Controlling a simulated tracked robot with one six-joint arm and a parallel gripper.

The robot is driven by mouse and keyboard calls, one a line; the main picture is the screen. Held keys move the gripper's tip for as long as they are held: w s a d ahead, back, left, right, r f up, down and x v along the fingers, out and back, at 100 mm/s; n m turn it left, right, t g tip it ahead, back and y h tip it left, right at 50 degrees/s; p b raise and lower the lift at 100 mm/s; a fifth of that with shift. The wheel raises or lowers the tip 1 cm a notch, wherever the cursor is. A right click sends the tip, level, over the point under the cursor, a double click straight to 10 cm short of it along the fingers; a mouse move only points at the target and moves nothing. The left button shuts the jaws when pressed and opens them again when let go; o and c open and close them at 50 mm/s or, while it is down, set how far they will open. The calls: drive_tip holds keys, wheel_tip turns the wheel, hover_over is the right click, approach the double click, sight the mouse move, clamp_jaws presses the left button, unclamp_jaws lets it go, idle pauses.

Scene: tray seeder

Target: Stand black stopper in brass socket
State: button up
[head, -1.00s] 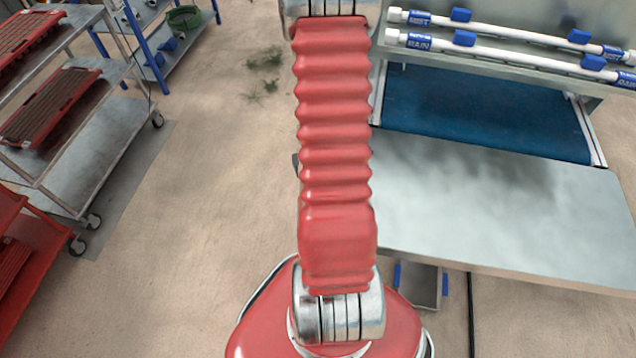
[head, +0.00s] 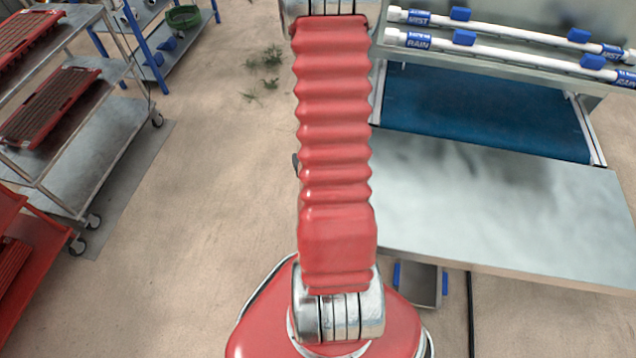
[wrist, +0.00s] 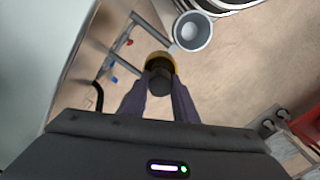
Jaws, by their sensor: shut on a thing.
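In the wrist view my gripper (wrist: 160,90) is shut on a dark, rounded thing, the black stopper (wrist: 160,82), held between the two fingertips. A yellow, brass-coloured round rim (wrist: 158,58) shows just beyond the stopper and looks like the brass socket. The stopper and my fingers cover much of it. I cannot tell whether the stopper is inside the rim, touching it or above it.
A grey round cup (wrist: 191,32) stands close beyond the brass rim in the wrist view. In the head view a bare metal table (head: 500,215) and a blue belt (head: 480,110) lie at right. Trolleys (head: 85,180) with red trays stand at left. Sandy floor between is open.

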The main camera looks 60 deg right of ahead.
drive_tip(key=shift+f, duration=0.55)
idle(0.4)
drive_tip(key=o, duration=0.8)
drive_tip(key=shift+r, duration=5.5)
